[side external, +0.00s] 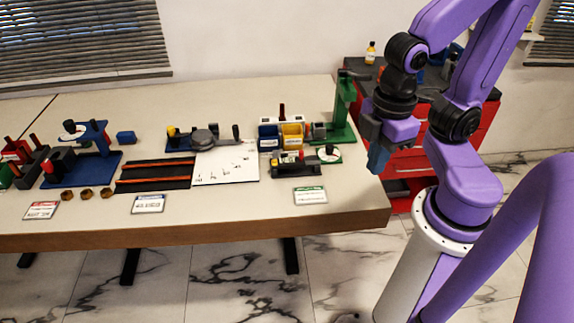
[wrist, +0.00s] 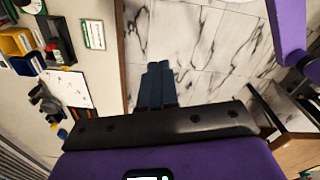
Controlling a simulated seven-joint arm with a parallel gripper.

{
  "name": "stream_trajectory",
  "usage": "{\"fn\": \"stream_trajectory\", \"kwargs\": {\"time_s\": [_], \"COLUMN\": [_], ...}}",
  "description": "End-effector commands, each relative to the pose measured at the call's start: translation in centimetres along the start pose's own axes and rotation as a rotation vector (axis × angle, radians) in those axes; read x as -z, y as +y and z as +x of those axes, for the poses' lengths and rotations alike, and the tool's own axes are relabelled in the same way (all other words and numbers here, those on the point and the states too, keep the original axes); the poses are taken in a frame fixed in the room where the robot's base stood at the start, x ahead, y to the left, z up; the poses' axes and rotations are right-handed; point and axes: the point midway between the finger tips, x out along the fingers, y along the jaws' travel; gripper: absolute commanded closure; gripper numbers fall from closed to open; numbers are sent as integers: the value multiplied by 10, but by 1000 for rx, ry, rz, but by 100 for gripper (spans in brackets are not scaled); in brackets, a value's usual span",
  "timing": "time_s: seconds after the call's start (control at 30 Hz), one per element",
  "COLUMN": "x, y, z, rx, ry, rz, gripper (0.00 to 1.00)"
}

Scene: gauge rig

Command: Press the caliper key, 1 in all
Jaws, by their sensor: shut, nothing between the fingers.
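My gripper (side external: 377,158) is shut and empty, off the right end of the table in the side view. In the wrist view its blue fingertips (wrist: 158,68) are together above the marble floor, apart from everything. I cannot tell which part is the caliper key. Candidate devices are a dark block with a red part (side external: 292,165) at the table's right front, also in the wrist view (wrist: 58,50), a blue stand with a round dial (side external: 92,160) at the left, and a green stand (side external: 342,118) at the back right. Their small keys are too small to make out.
The table (side external: 240,212) bears a white sheet (side external: 225,165), a round grey device (side external: 203,138), blue and yellow bins (side external: 291,136), several brass nuts (side external: 87,193) and label cards (side external: 310,195). A red cabinet (side external: 408,160) stands behind my arm.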

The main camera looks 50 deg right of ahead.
Motion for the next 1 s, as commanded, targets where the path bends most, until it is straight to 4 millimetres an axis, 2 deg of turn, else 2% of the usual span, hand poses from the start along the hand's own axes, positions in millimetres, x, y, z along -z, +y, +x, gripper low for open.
{"fn": "stream_trajectory", "kwargs": {"time_s": [0.37,0.47,0.57,0.77,1.0], "x": [0,6,19,66,110], "y": [0,2,8,38,102], "z": [0,3,9,31,59], "rx": [0,6,16,18,-68], "ry": [1,12,45,175,338], "rz": [1,6,18,67,147], "gripper": [100,100,100,100,100]}}
